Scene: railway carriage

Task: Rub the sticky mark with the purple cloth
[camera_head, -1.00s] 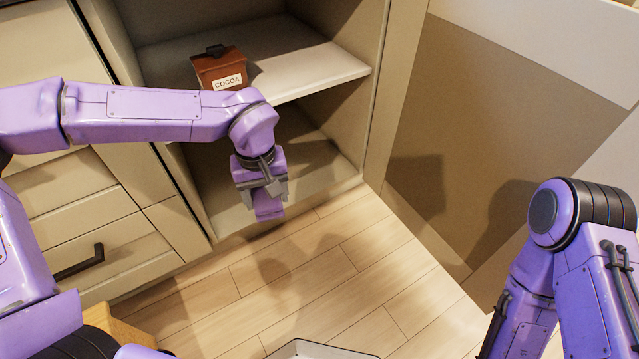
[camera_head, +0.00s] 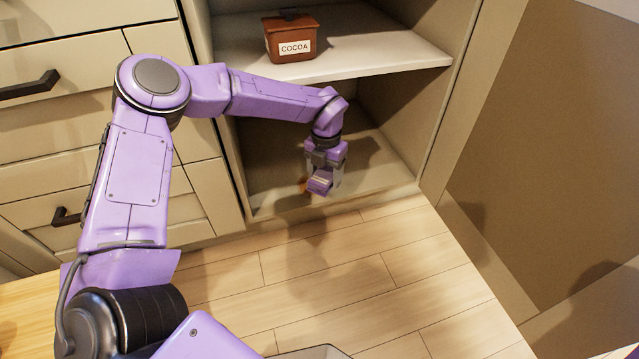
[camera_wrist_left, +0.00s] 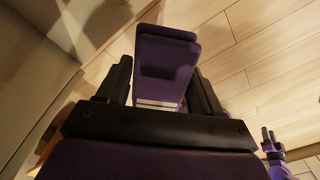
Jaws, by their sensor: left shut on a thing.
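Whether the cloth touches the floor there is not clear. Part of my right arm (camera_wrist_left: 274,152) shows small in the left wrist view; its jaw state is unclear.
A brown cocoa box (camera_head: 291,41) stands on the shelf (camera_head: 380,52) above my left forearm. Drawers with dark handles (camera_head: 66,217) are at the left. The wooden floor (camera_head: 330,265) in front is mostly clear.

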